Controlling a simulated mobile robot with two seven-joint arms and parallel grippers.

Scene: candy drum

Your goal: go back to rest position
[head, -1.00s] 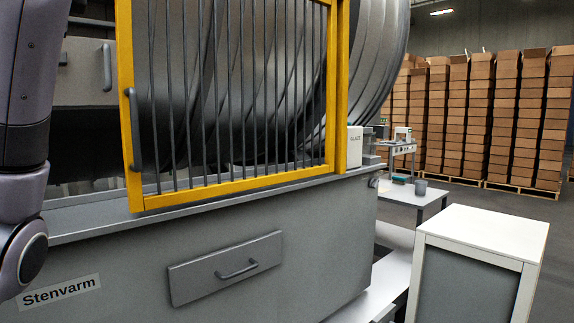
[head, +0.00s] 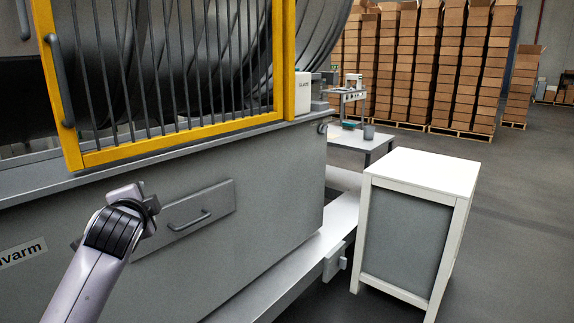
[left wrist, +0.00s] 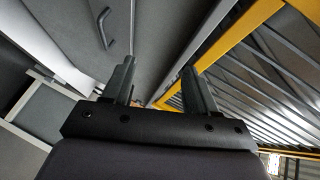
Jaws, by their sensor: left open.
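My left gripper (left wrist: 157,82) is open in the left wrist view, with its two dark fingers apart and nothing visible between them. In the head view an arm of mine rises from the lower left, its end in front of the grey machine body (head: 275,185), near the drawer handle (head: 190,220). The fingers cannot be made out there. The drawer handle also shows in the left wrist view (left wrist: 105,28), and the yellow barred guard (left wrist: 235,38) is at the right there. My right gripper is in neither view.
The yellow-framed guard (head: 175,140) stands shut-looking before the large drum (head: 318,35). A white cabinet (head: 424,171) stands at the right, beside a low grey ledge (head: 290,262). Stacked boxes (head: 465,65) fill the back. Open floor (head: 515,220) lies right of the cabinet.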

